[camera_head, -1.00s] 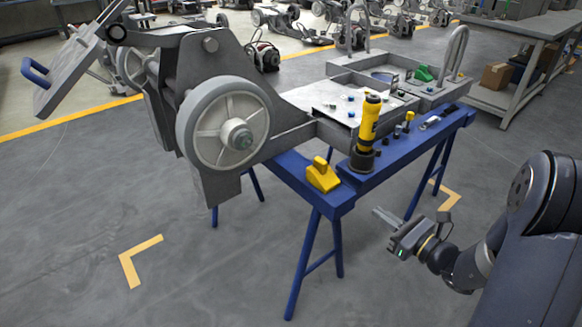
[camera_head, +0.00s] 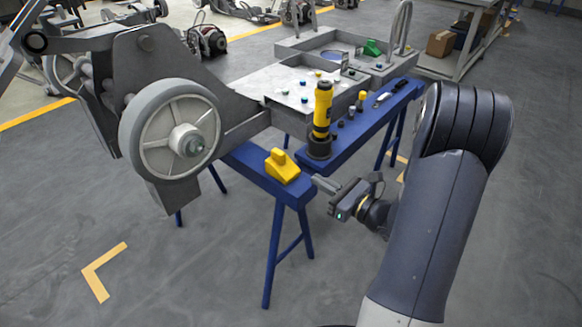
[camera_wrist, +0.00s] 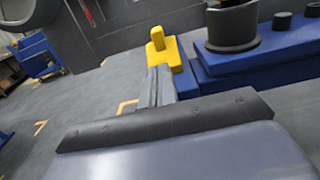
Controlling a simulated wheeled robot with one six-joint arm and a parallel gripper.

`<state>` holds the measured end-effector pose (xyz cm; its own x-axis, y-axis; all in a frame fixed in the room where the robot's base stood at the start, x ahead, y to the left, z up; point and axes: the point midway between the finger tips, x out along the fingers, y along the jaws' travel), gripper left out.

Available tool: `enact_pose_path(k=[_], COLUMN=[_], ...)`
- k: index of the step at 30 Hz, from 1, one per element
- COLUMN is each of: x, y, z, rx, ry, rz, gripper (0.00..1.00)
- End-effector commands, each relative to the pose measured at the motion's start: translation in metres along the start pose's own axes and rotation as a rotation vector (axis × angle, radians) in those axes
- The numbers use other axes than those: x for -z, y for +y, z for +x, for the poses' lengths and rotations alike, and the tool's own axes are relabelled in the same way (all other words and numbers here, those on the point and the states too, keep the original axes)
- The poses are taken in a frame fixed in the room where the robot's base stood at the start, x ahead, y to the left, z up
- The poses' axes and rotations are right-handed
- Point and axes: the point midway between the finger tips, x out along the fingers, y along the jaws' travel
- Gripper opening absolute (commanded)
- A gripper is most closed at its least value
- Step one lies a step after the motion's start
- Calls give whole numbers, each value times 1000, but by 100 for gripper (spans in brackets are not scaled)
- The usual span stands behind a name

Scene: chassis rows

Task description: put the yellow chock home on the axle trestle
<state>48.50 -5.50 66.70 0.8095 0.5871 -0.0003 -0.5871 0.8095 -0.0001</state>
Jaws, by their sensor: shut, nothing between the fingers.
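The yellow chock (camera_head: 282,166) sits on the near end of the blue axle trestle (camera_head: 254,169), beside the grey wheel. In the wrist view the chock (camera_wrist: 167,52) stands just beyond my fingertips, on the blue beam (camera_wrist: 232,80). My gripper (camera_head: 322,184) is shut and empty, to the right of the chock and apart from it in the head view. Its closed fingers (camera_wrist: 158,86) point toward the chock in the wrist view. The underside of the chock is hidden.
A grey chassis with a large wheel (camera_head: 170,140) rests over the trestle on the left. A yellow and black cylinder (camera_head: 322,115) stands in a dark round holder on the beam. Small knobs, a tray of parts (camera_head: 300,85) and a green piece lie behind. Floor in front is clear.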

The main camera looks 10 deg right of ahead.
Motion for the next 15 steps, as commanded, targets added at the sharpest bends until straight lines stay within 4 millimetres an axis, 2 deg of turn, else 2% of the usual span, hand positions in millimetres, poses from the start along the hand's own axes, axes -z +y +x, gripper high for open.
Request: enact_pose_path(k=[9, 15], x=[1, 1], y=[1, 1], z=[58, 84], rx=[-4, -2], ry=[-2, -1], rz=[-2, -2], gripper=[0, 0])
